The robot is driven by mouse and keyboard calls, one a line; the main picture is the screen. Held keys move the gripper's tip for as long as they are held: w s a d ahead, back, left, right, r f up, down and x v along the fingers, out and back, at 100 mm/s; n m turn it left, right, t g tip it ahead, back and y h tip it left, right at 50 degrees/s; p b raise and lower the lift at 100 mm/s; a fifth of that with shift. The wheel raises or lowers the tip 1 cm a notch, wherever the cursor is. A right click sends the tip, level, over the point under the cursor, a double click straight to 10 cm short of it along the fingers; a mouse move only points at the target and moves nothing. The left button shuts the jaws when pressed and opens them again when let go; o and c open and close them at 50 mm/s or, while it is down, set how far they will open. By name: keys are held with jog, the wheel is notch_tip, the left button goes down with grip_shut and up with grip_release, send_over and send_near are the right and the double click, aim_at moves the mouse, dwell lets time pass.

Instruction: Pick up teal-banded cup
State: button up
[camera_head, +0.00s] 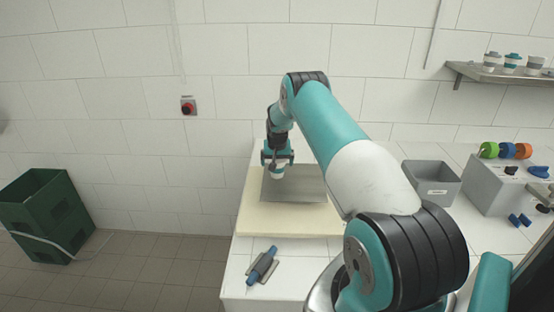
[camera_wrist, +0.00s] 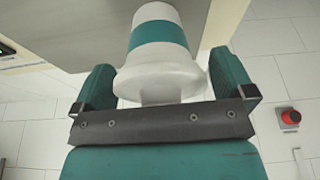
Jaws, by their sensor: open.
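The teal-banded cup (camera_wrist: 158,35) is white with a wide teal band. In the wrist view it lies between the two fingers of my gripper (camera_wrist: 163,82), with a gap visible on each side. The fingers are open and do not appear to close on it. In the head view my gripper (camera_head: 277,158) points down over the left part of a grey metal tray (camera_head: 305,190), and the white cup (camera_head: 277,172) shows just below the fingers. Whether the cup's base touches the tray is hard to tell at this size.
The tray rests on a cream board (camera_head: 260,220). A blue tool (camera_head: 262,264) lies in front. A grey bin (camera_head: 432,182) and a grey box (camera_head: 490,190) stand to the right. A wall shelf (camera_head: 500,74) holds several cups. A green crate (camera_head: 45,213) is on the floor at left.

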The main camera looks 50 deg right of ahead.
jog(key=shift+f, duration=0.1)
jog(key=shift+c, duration=0.5)
jog(key=c, duration=0.8)
jog(key=shift+a, duration=0.1)
jog(key=shift+w+a, duration=0.2)
jog(key=shift+a, duration=0.85)
jog(key=shift+w+a, duration=0.15)
jog(key=shift+a, duration=0.85)
jog(key=o, duration=0.9)
